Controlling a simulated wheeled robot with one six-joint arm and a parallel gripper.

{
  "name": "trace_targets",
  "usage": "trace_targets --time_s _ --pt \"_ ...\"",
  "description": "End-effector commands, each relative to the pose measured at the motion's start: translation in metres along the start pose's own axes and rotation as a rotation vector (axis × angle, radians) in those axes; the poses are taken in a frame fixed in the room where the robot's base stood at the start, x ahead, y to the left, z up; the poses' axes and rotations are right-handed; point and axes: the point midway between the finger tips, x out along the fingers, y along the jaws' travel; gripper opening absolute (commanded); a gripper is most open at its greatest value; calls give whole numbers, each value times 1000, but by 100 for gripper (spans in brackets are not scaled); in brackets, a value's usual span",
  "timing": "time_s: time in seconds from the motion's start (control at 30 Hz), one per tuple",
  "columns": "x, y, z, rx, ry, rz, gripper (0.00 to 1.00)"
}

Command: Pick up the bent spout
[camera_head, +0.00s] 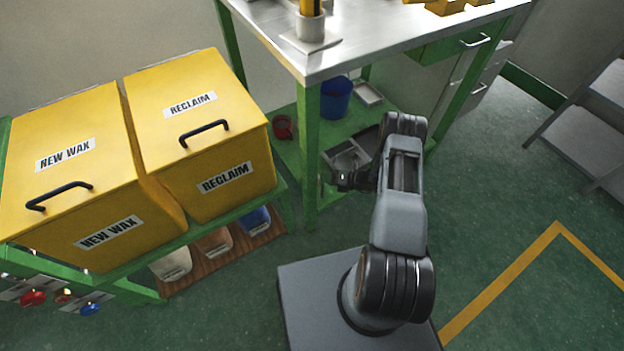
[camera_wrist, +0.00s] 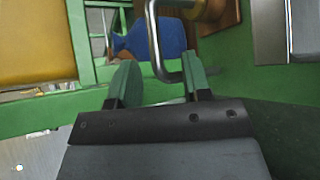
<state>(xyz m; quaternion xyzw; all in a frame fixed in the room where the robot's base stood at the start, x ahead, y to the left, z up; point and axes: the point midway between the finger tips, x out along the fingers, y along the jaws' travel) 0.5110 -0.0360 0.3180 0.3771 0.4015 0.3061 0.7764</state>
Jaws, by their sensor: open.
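A bent, shiny metal tube, which looks like the bent spout (camera_wrist: 154,40), shows in the wrist view at the top middle. Its lower bend appears between my two green fingertips, a little nearer the right one. I cannot tell whether it touches either finger or how deep it lies between them. My gripper (camera_wrist: 160,80) is open. In the head view my gripper (camera_head: 343,181) is low, beside the green leg of the steel-topped table. I cannot make out the spout in that view.
Yellow NEW WAX (camera_head: 70,170) and RECLAIM (camera_head: 195,130) bins stand at left, with small tubs below. The steel-topped table (camera_head: 370,50) stands behind my arm; its lower shelf holds a blue bucket (camera_head: 335,98), a red cup (camera_head: 282,127) and a grey tray (camera_head: 350,155).

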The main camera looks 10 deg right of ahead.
Motion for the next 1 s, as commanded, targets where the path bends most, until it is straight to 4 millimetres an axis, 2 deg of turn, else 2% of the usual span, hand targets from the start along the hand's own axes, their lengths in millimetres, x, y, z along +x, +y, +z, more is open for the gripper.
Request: trace_targets --time_s 0.1,0.3,0.67,1.0 --pt "18 -1 -2 -2 3 2 44" --pt "40 1 -1 0 1 1 44" --pt "46 2 0 1 -1 -1 44" --pt "45 2 0 1 -1 0 12"
